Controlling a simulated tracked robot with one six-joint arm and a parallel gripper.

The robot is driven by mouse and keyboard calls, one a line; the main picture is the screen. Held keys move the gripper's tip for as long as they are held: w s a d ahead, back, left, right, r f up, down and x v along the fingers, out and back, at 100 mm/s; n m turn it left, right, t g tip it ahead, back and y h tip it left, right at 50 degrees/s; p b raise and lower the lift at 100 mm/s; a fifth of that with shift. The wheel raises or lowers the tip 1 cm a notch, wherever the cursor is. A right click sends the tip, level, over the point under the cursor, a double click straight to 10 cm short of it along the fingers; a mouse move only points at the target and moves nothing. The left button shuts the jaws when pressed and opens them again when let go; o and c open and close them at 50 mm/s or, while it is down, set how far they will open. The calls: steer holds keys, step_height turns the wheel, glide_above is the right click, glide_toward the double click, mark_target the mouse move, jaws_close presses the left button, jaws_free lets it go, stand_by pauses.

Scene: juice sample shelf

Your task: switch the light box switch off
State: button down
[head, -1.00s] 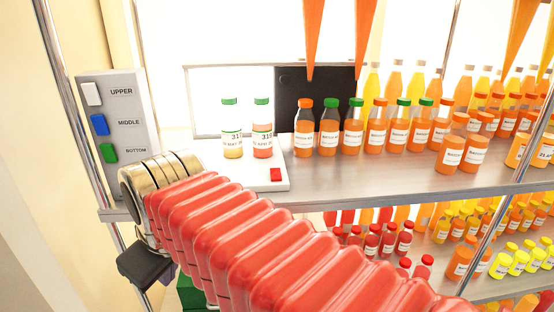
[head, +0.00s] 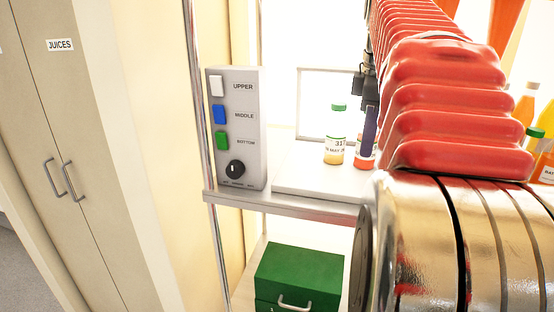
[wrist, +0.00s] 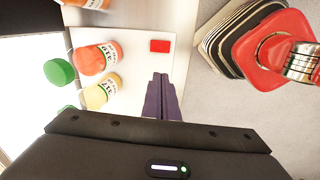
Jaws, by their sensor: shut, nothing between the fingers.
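The light box has a bright panel (head: 328,98) and a white base (head: 310,178) on the shelf. A red square switch (wrist: 160,46) sits on the base in the wrist view; my arm hides it in the head view. I cannot tell its on or off position. My gripper (wrist: 161,76) has purple fingers, shut and empty, over the base with the tips just short of the switch in the picture. Their height above it is unclear. In the head view my gripper (head: 369,128) hangs in front of the orange-red sample bottle (head: 363,164).
A yellow sample bottle (head: 335,140) with a green cap stands on the base, close to my gripper. A grey control box (head: 253,150) with white, blue and green switches and a black knob stands left. A green drawer box (head: 300,270) is below. Cabinets (head: 70,150) stand far left.

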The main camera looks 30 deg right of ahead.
steer(key=shift+n, duration=0.4)
steer(key=d, duration=0.1)
steer(key=s+d+r, duration=0.1)
steer(key=s+d, duration=0.1)
steer(key=d, duration=0.1)
steer(key=shift+r, duration=0.2)
steer(key=shift+w+d+f, duration=0.15)
steer(key=shift+f, duration=1.5)
steer(key=shift+w+d+f, duration=0.1)
steer(key=shift+d+f, duration=0.1)
steer(key=shift+f, duration=1.45)
steer(key=shift+w+d+f, duration=0.15)
steer(key=shift+f, duration=1.5)
